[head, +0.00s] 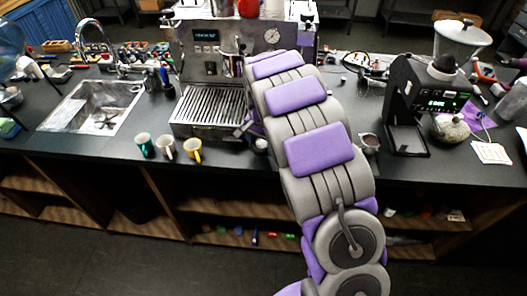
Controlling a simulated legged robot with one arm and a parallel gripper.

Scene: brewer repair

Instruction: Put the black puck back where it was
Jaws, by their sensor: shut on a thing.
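I cannot pick out the black puck in the head view. My arm rises from the bottom right towards the espresso machine (203,60), and its links cover the machine's right front and part of the counter. My gripper is hidden behind these links, so its jaws and anything in them do not show. A small grey part shows at the left edge of my arm, right of the drip tray (208,112); I cannot tell what it is. A small round thing (261,145) sits just below it, partly hidden and too small to identify.
Three cups, green (145,145), pale (166,147) and yellow (192,150), stand near the front edge of the counter (80,141). A sink (95,108) is at left. A black grinder (415,100) stands at right, with a small metal cup (369,143) left of it.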

